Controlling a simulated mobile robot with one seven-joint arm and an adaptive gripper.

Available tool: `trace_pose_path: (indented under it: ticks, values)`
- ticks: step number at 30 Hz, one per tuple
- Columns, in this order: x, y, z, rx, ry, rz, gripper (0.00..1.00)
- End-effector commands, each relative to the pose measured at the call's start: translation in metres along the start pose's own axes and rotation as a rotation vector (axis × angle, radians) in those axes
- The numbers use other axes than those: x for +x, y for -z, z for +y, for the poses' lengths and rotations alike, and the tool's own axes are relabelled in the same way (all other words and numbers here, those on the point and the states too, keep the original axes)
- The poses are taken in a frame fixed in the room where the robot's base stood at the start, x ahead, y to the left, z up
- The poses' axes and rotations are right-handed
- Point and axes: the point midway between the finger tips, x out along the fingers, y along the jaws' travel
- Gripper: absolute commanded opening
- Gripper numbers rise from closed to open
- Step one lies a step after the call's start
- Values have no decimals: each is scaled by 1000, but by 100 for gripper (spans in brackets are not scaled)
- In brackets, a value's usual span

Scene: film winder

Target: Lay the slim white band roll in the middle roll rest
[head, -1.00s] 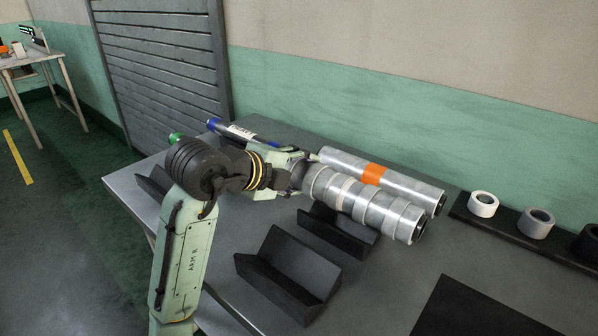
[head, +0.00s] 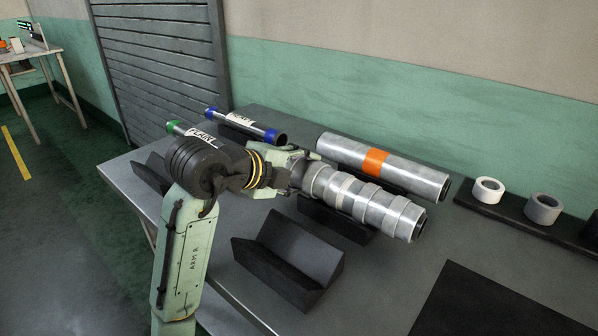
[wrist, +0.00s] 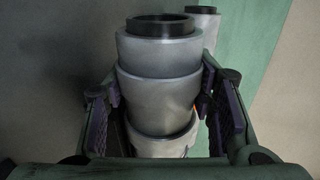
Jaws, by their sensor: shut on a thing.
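My gripper (head: 312,172) is shut on a silver stepped roll with a pale white band (head: 345,191), and holds it by its near end. The roll points to the lower right in the head view. In the wrist view the roll (wrist: 155,90) sits between both finger pads, with a dark core end at the top. A black V-shaped roll rest (head: 325,219) shows partly beneath the held roll; I cannot tell whether they touch. Another empty rest (head: 290,262) stands in front, and a third (head: 153,172) at the left, partly behind my arm.
A large silver roll with an orange band (head: 376,162) lies behind the held roll. A blue-capped roll (head: 243,124) and a green-capped roll (head: 198,134) lie at the back left. Small white (head: 488,190) and grey (head: 543,208) rings stand on a black strip. A dark mat (head: 490,305) lies front right.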

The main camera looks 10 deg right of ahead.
Motion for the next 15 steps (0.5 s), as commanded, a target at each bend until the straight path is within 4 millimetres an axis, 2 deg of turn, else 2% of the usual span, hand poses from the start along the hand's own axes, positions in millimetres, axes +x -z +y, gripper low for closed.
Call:
trace_pose_path:
  ticks: [7,8,15]
  values:
    - [4,0,7,-2,2,1,2]
    - [4,0,6,-1,2,1,52]
    - [4,1,6,-1,-1,3,68]
